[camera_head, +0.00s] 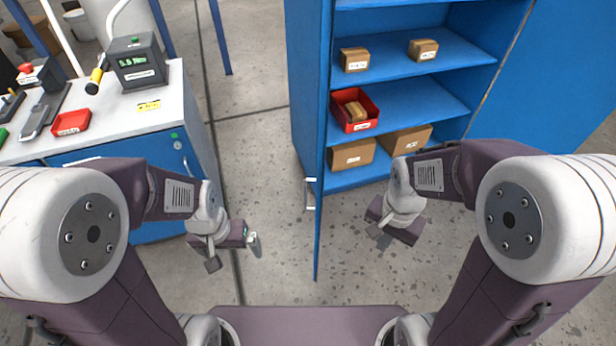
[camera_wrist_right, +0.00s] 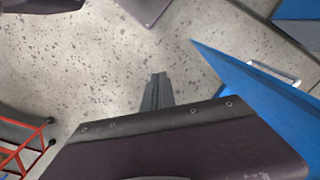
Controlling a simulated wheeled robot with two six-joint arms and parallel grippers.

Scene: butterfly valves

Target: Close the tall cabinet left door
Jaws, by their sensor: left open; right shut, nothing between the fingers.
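The tall blue cabinet (camera_head: 400,100) stands open at the back right in the head view. Its left door (camera_head: 319,230) stands out toward me, seen nearly edge-on, with a pale handle (camera_head: 310,195) on its left face. In the right wrist view the door (camera_wrist_right: 250,85) slopes across the right side, with its handle (camera_wrist_right: 272,72). My right gripper (camera_head: 381,238) is shut and empty, to the right of the door on its inner side, apart from it. Its fingers (camera_wrist_right: 157,85) show in the wrist view. My left gripper (camera_head: 234,255) is open and empty, left of the door.
Another blue panel (camera_head: 560,70) stands at the cabinet's right. The shelves hold cardboard boxes (camera_head: 351,154) and a red bin (camera_head: 354,110). A workbench (camera_head: 150,105) with a meter (camera_head: 137,62) and tools stands at the left. Bare floor (camera_head: 262,180) lies between bench and cabinet.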

